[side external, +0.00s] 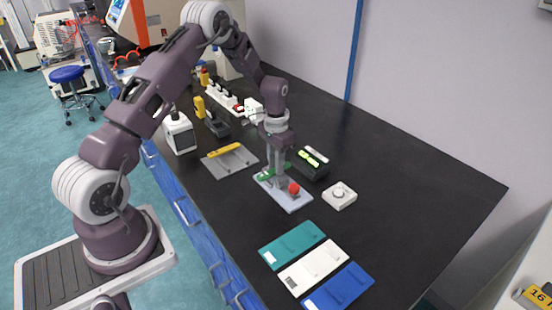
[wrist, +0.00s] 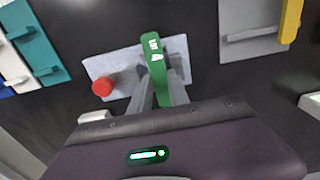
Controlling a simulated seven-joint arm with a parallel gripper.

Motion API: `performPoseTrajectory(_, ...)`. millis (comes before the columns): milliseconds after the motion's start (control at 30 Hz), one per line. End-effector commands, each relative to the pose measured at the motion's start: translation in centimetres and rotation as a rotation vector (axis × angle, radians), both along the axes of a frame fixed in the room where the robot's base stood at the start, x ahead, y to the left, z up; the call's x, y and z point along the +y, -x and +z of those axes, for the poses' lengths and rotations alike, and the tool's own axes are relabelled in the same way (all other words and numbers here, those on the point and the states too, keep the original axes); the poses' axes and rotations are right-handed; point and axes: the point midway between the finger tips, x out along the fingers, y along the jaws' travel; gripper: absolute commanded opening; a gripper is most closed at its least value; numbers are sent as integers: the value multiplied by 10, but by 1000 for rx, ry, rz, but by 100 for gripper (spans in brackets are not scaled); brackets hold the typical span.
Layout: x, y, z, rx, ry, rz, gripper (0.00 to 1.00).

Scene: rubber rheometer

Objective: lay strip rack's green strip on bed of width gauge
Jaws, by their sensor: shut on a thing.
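My gripper (side external: 281,182) is shut on the green strip (side external: 266,175), its fingers pointing down. In the wrist view the strip (wrist: 152,48) runs up and away between the fingers (wrist: 160,82), with white marks near its far end. Below it is a pale plate with a red knob (side external: 293,188), which looks like the width gauge (side external: 292,203). The gauge also shows in the wrist view (wrist: 122,70). The strip crosses over the plate; whether it touches it I cannot tell. The black strip rack (side external: 313,172), with a yellow-green and a white strip, stands just behind.
A white block with a round dial (side external: 340,195) stands right of the gauge. Teal (side external: 292,243), white (side external: 314,267) and blue (side external: 339,289) plates lie in front. A grey plate with a yellow bar (side external: 226,151) lies to the left. The tabletop at right is clear.

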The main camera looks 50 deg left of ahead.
Motion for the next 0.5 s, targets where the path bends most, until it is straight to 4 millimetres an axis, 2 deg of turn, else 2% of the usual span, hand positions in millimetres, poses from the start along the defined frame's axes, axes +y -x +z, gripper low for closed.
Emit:
performPoseTrajectory(300,0,1,-4,2,1,-1,0)
performPoseTrajectory(333,0,1,-4,3,1,-1,24)
performPoseTrajectory(433,0,1,-4,3,0,-1,43)
performPoseTrajectory(500,1,1,-5,3,-1,-1,47)
